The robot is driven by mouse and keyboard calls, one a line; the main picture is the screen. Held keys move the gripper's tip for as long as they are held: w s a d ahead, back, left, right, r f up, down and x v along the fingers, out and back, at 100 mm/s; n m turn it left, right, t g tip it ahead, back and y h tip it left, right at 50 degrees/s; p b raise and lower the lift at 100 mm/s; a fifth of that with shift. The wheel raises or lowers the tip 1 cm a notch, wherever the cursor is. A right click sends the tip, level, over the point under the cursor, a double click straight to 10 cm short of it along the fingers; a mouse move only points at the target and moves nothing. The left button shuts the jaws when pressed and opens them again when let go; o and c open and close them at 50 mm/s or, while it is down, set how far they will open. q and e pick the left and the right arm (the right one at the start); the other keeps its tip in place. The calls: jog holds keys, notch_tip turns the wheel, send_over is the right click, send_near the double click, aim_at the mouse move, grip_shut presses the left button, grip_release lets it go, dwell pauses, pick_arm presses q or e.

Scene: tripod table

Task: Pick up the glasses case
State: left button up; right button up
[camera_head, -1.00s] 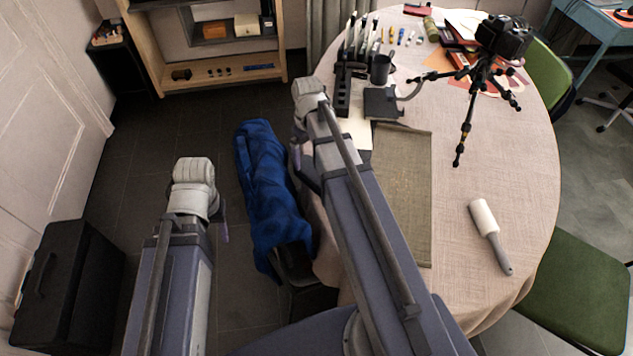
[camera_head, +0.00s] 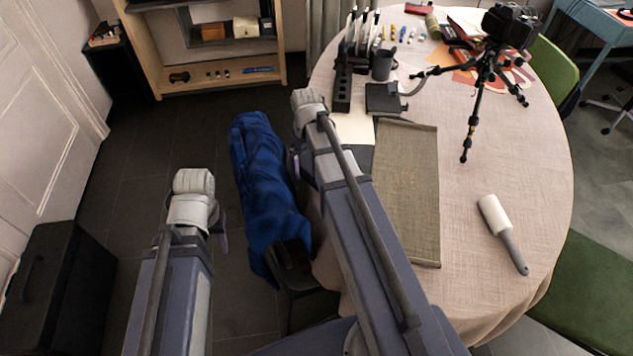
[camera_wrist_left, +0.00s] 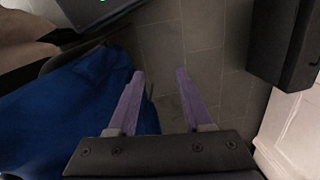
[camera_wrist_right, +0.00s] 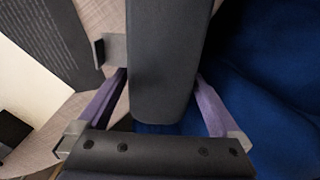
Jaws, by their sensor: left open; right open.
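I cannot make out a glasses case with certainty. A small dark red object (camera_head: 418,7) lies at the table's far edge, too small to identify. My right gripper (camera_head: 296,160) is at the table's left edge, by the blue jacket. In the right wrist view its fingers (camera_wrist_right: 160,95) are apart. A long dark grey rounded piece (camera_wrist_right: 165,50) shows between them; I cannot tell what it is or whether they touch it. My left gripper (camera_head: 222,235) is left of the jacket over the floor. In the left wrist view its fingers (camera_wrist_left: 160,95) are open and empty.
The round table (camera_head: 530,150) bears a mat (camera_head: 408,190), a lint roller (camera_head: 502,232), a camera tripod (camera_head: 482,90), a dark cup (camera_head: 382,64) and a black holder (camera_head: 342,88). The blue jacket (camera_head: 262,170) fills the space between my arms. A black case (camera_head: 60,280) stands at left.

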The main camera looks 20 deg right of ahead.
jog(key=c, duration=1.4)
jog(key=shift+r, duration=0.15)
notch_tip(320, 180, up, 10)
jog(key=p, duration=1)
